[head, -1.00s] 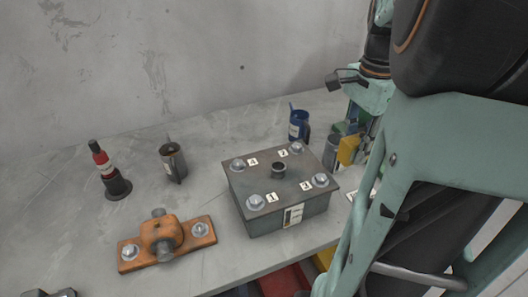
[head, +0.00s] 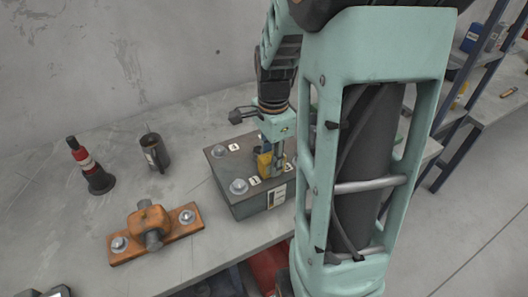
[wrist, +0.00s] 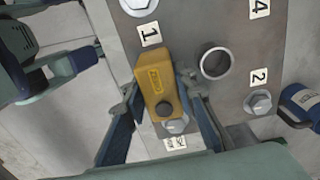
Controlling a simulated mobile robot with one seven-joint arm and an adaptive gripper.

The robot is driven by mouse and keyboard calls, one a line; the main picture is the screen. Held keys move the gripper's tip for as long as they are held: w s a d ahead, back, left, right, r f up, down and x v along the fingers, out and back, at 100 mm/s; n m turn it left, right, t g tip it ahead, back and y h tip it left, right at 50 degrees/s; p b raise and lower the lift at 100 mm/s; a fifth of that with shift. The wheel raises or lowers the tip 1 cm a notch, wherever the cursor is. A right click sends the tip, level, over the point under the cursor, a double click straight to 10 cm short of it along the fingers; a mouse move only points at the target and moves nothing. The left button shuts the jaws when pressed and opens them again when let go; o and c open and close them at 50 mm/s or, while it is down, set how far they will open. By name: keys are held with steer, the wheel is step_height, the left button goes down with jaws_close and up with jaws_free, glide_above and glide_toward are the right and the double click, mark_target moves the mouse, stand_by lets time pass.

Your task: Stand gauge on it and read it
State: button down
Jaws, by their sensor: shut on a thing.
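The yellow gauge (wrist: 153,72) is between the two fingers of my gripper (wrist: 162,103) in the wrist view, with a dark round knob at its lower end. In the head view the gauge (head: 264,165) is over the front right part of the grey steel box (head: 228,178). The box top has corner bolts and number tags. Tags 1, 4 and 2 show in the wrist view; the tag 3 is hidden there. A bolt (wrist: 176,126) shows just below the gauge. I cannot tell whether the gauge touches the plate.
A round collar (wrist: 215,63) rises from the middle of the plate. A blue mug (wrist: 302,103) stands beside the box.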

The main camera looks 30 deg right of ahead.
steer(key=shift+f, duration=0.5)
steer(key=shift+f, duration=0.1)
steer(key=c, duration=1.6)
jaws_free()
step_height(320, 180, up, 12)
steer(key=shift+r, duration=0.15)
